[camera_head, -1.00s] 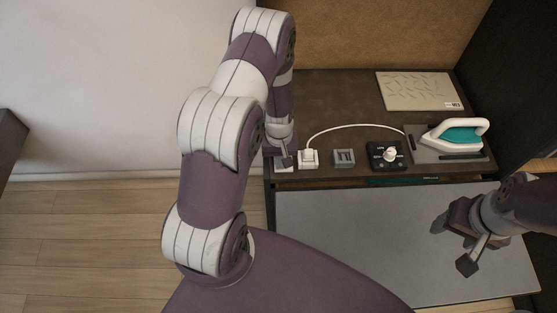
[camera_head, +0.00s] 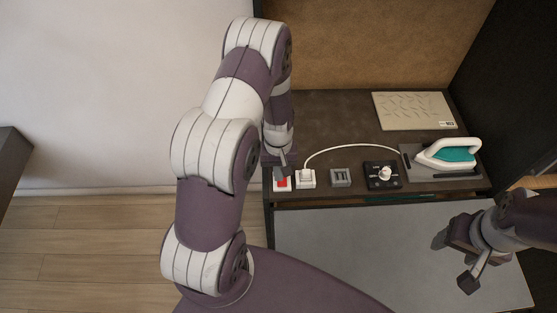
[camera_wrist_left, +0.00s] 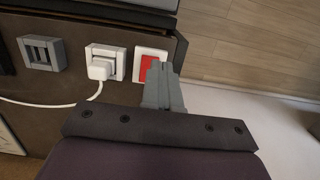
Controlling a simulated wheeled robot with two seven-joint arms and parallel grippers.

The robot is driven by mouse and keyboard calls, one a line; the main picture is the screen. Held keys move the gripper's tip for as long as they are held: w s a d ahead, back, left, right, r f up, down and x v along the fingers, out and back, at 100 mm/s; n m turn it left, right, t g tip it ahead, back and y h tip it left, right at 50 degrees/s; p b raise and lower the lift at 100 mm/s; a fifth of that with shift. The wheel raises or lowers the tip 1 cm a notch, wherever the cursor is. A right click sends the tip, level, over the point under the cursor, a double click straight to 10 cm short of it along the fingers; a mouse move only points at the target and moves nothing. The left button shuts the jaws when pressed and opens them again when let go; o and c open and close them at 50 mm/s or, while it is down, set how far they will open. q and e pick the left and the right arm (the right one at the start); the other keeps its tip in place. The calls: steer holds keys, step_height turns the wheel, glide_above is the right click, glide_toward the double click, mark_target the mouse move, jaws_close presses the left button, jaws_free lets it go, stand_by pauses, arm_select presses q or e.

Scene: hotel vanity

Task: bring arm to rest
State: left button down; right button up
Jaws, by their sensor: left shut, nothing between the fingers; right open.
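My left gripper (camera_head: 281,160) is shut and empty, at the left end of the dark counter (camera_head: 330,110). It is just behind a white wall-switch-like block with a red face (camera_head: 283,184). In the left wrist view the closed grey fingers (camera_wrist_left: 162,88) overlap the right edge of this red-faced block (camera_wrist_left: 148,66); I cannot tell whether they touch it. My right gripper (camera_head: 456,262) is open and empty, over the grey surface in front of the counter.
A white socket with a plug and cord (camera_head: 306,178), a grey block (camera_head: 340,177), a black knob panel (camera_head: 383,175) and a teal-and-white iron (camera_head: 448,153) on a grey pad line the counter. A patterned board (camera_head: 414,110) lies behind. Wood floor (camera_head: 90,240) is clear at left.

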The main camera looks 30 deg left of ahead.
arm_select(q)
steer(key=shift+r+b, duration=0.55)
steer(key=shift+r, duration=3.2)
steer(key=s+d+r+m+t+b, duration=0.2)
steer(key=s+d+r+m+b, duration=0.2)
steer(key=s, duration=0.5)
steer(key=shift+s+d+r+m+t+y, duration=0.15)
steer(key=shift+d+r+m+t+y, duration=0.2)
steer(key=shift+d+r+m, duration=0.7)
arm_select(e)
step_height(320, 180, down, 7)
steer(key=shift+s+r, duration=0.2)
